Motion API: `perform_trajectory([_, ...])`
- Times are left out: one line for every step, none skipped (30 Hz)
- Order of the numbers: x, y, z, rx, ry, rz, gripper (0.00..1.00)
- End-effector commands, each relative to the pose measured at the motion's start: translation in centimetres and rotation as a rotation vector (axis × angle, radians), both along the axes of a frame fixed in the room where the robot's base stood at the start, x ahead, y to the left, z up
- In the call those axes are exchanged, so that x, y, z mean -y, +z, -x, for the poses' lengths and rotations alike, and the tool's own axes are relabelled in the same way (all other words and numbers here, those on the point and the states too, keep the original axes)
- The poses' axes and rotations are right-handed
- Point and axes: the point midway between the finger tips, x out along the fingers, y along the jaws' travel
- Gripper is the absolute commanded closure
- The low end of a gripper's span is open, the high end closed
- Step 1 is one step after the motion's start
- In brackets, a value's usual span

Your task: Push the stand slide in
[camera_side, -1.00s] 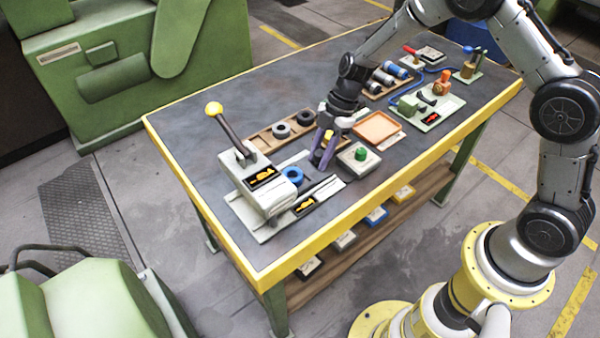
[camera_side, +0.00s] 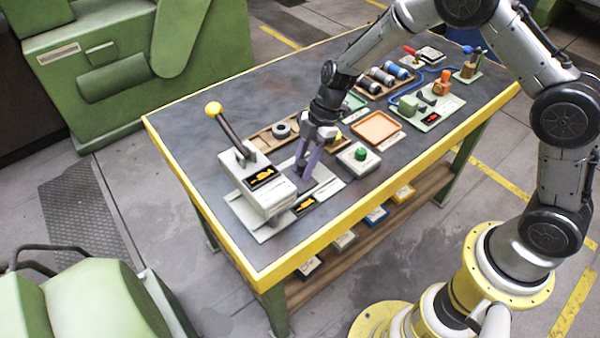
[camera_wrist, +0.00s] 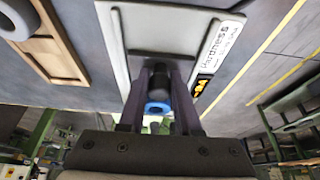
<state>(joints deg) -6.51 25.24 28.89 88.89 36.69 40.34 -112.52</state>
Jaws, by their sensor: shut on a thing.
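The pale grey stand (camera_side: 262,192) with its yellow-knobbed lever (camera_side: 214,109) is at the near left of the table. Its low base (camera_side: 325,186) reaches right, and shows in the wrist view as a pale plate (camera_wrist: 160,25) with printed lettering. My gripper (camera_side: 303,172) points down over the slide area beside the stand's head. In the wrist view, its fingers stand either side of a dark upright knob (camera_wrist: 159,78), and it is shut on this. A blue ring (camera_wrist: 157,107) shows between the fingers; in the side view it is hidden.
A wooden tray (camera_side: 262,143) with a dark ring (camera_side: 281,130) lies behind the stand. A box with a green button (camera_side: 360,154) and an orange tray (camera_side: 376,128) are to the right.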

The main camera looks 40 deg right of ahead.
Motion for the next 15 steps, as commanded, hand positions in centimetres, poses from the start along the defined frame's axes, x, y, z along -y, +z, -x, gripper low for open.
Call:
perform_trajectory([-0.4, 0.0, 0.0, 0.0, 0.001, -0.001, 0.99])
perform_trajectory([-0.5, 0.0, 0.0, 0.0, 0.001, -0.001, 0.99])
perform_trajectory([-0.7, 0.1, 0.0, 0.001, 0.001, -0.001, 0.99])
perform_trajectory([-0.9, 0.1, 0.0, 0.001, 0.001, -0.001, 0.99])
perform_trajectory([-1.1, 0.1, 0.0, 0.001, 0.001, -0.001, 0.99])
perform_trajectory([-1.3, 0.1, 0.0, 0.001, 0.001, -0.001, 0.99])
perform_trajectory([-1.5, 0.1, -0.1, 0.001, 0.001, -0.001, 0.99])
perform_trajectory([-1.6, 0.1, -0.1, 0.001, 0.001, -0.001, 0.99])
perform_trajectory([-1.8, 0.1, -0.1, 0.001, 0.001, -0.001, 0.99])
perform_trajectory([-2.0, 0.1, -0.1, 0.001, 0.001, -0.001, 0.99])
perform_trajectory([-2.1, 0.1, -0.1, 0.001, 0.001, -0.001, 0.99])
perform_trajectory([-2.4, 0.1, -0.1, 0.001, 0.001, -0.001, 0.99])
perform_trajectory([-2.5, 0.1, 0.0, 0.001, 0.001, -0.001, 0.99])
perform_trajectory([-2.7, 0.1, 0.0, 0.001, 0.001, -0.001, 0.99])
perform_trajectory([-2.9, 0.1, 0.0, 0.001, 0.001, -0.001, 0.99])
